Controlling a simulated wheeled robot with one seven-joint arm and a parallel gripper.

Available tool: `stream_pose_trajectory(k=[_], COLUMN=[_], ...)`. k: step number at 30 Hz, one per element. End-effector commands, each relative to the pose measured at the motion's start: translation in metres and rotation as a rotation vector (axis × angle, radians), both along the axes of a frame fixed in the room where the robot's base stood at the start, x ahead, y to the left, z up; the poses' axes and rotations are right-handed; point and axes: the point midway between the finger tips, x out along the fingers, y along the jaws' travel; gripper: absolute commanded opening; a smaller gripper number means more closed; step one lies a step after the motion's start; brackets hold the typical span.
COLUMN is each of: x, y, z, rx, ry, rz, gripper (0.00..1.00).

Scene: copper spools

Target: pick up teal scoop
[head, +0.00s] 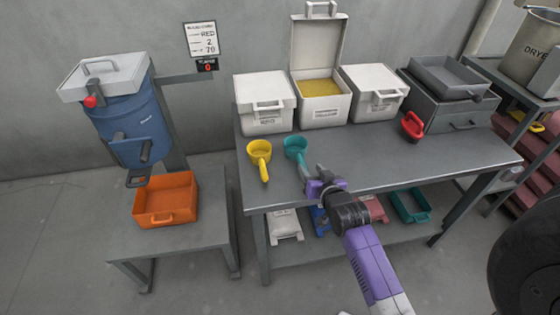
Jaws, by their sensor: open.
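The teal scoop (296,148) lies on the grey table, its bowl toward the back and its handle pointing toward the front edge. My gripper (311,178) is at the end of the purple and black arm, over the table's front part. It is open, with its fingers close to the end of the scoop's handle. I cannot tell whether the fingers are around the handle or only beside it. The arm hides part of the table's front edge.
A yellow scoop (259,153) lies left of the teal one, a red scoop (412,125) farther right. White bins (264,110) line the back; the middle one (318,103) is open with yellow contents. An orange tray (165,218) sits on the lower stand. Table between the teal and red scoops is clear.

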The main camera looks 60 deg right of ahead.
Motion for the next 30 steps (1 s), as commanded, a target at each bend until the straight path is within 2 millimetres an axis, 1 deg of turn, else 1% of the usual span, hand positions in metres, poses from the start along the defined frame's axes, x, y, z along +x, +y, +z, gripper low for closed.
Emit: stream_pose_trajectory(k=[2, 8, 17, 22, 24, 30], x=[-0.001, 0.001, 0.023, 0.042, 0.047, 0.054], y=[0.002, 0.000, -0.019, -0.034, -0.040, -0.047], z=[-0.007, -0.013, -0.020, -0.022, -0.028, -0.033], rx=[0.021, 0.043, 0.043, 0.042, 0.043, 0.042], ry=[0.010, 0.016, 0.014, 0.012, 0.014, 0.015], rz=[-0.002, -0.004, -0.003, -0.004, -0.005, -0.004], gripper=[0.45, 0.45, 0.45, 0.45, 0.45, 0.45])
